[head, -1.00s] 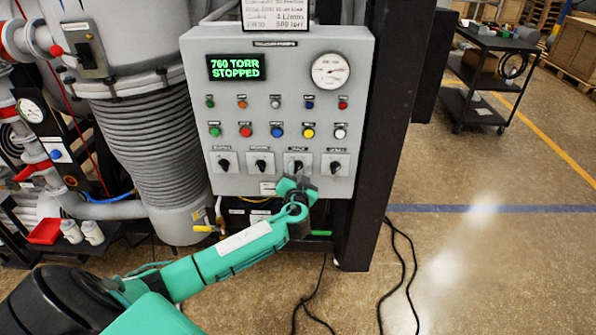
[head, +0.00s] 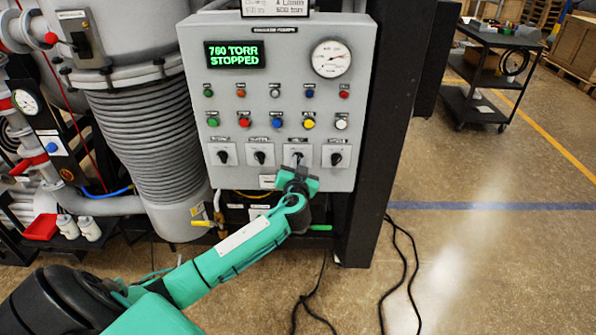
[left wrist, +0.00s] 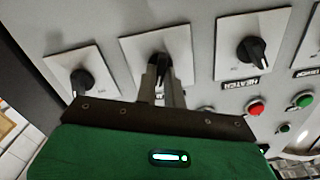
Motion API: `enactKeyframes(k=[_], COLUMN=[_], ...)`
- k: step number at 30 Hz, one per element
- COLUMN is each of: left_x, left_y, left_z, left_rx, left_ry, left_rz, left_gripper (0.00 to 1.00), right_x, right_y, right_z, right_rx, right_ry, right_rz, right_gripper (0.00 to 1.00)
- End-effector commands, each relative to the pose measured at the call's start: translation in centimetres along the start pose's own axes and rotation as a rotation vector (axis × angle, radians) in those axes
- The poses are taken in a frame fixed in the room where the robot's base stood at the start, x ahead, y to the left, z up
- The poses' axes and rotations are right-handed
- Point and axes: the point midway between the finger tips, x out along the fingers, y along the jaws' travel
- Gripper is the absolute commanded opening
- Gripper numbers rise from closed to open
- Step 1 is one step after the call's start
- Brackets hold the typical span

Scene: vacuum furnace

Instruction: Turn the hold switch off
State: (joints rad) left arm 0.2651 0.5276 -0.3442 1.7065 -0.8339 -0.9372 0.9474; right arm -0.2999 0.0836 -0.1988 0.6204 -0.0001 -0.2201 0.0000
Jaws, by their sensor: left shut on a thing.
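The grey control panel (head: 238,181) carries a row of rotary switches with black knobs on white plates. My left gripper (head: 297,169) reaches up from below to the third switch from the left (head: 298,155). Its label is too small to read. In the left wrist view that switch (left wrist: 163,64) is in the middle, and my left gripper's fingers (left wrist: 163,80) are shut on its black knob, partly hiding it. The knob points roughly upright. The neighbouring switch (left wrist: 252,50) is labelled HEATER, and the end switch (left wrist: 82,82) is on the other side. My right gripper is out of view.
The display (head: 235,54) reads 760 TORR STOPPED. A round gauge (head: 331,59) and rows of coloured buttons sit above the switches. A black post (head: 385,150) stands right of the panel.

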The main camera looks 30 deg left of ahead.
Motion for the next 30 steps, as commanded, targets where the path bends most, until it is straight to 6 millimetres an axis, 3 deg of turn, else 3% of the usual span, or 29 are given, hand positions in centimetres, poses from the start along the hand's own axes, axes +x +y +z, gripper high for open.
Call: enactKeyframes(k=[1,13,15,18,30], left_x=[0.0,0.0,0.0,0.0,0.0], left_y=[0.4,0.2,0.2,0.1,-0.1], left_z=[0.8,0.8,0.7,0.6,0.2], left_rx=[-0.040,-0.395,-0.460,-0.550,-0.823], left_ry=[0.001,0.000,0.001,0.001,0.001], left_rz=[0.000,-0.001,-0.002,-0.001,0.000], left_gripper=[0.00,0.00,0.00,0.00,0.00], right_x=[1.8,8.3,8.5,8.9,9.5], right_y=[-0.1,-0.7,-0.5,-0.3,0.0], right_z=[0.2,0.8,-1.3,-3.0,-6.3], right_rx=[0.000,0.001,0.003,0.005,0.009], right_ry=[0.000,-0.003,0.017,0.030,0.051], right_rz=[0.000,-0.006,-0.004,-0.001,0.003], right_gripper=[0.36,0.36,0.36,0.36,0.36])
